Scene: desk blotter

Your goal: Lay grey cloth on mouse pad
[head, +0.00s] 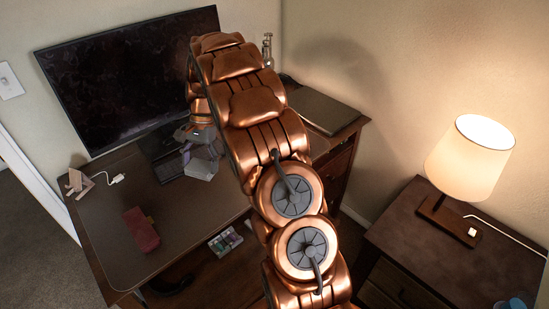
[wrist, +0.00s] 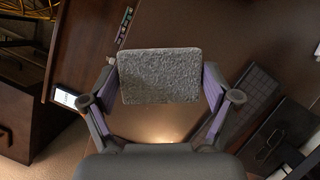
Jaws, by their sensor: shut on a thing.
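My gripper (wrist: 160,92) is shut on a grey cloth (wrist: 160,75), a rough-textured rectangular piece between the two purple-lined fingers in the wrist view. In the head view the gripper (head: 201,146) is partly behind my copper arm, and the cloth (head: 201,169) shows just below it, over the desk near the keyboard. The cloth appears held above the brown desk surface (head: 185,215); the exact gap cannot be told.
The keyboard (wrist: 248,97) and monitor (head: 130,75) are at the back. A phone (wrist: 66,98) shows at left. A lit lamp (head: 470,157) stands right.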

